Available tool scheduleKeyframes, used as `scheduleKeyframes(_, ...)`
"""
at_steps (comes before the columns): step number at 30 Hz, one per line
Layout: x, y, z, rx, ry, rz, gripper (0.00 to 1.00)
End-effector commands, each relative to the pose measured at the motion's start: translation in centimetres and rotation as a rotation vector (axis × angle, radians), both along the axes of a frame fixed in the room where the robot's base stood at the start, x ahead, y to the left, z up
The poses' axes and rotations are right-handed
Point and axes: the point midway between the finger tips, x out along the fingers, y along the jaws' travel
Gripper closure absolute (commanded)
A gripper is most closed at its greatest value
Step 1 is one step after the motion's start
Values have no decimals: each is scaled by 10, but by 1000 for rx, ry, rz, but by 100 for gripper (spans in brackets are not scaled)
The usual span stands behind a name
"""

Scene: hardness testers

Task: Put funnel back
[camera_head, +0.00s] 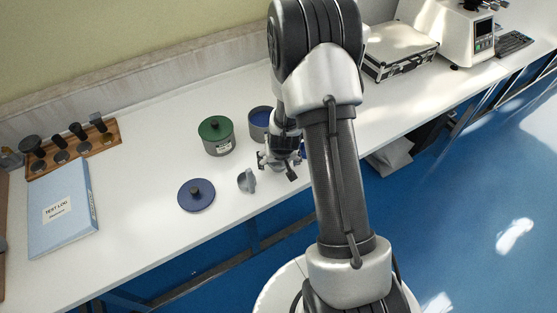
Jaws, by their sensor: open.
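A small grey piece (247,181), which looks like the funnel, sits on the white bench near its front edge. My gripper (276,169) is open just to the right of it and slightly higher in the picture. The two look apart, and nothing shows between the fingers. A blue lid (196,195) with a dark knob lies flat to the left of the grey piece. A grey pot with a green lid (216,135) stands behind it. A second pot, blue inside (261,117), stands open to the right, partly hidden by my arm.
A wooden rack (72,150) with several dark-knobbed pieces and a blue test log binder (62,207) are at the left. A silver case (400,50) and a tester (461,32) stand at the right. The bench (150,145) between rack and pots is clear.

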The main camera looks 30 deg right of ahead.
Motion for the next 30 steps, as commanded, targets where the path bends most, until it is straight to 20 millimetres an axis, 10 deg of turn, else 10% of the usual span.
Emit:
scheduleKeyframes(8,0,0,5,0,0,0,19)
scheduleKeyframes(30,-42,17,117,1,-3,3,19)
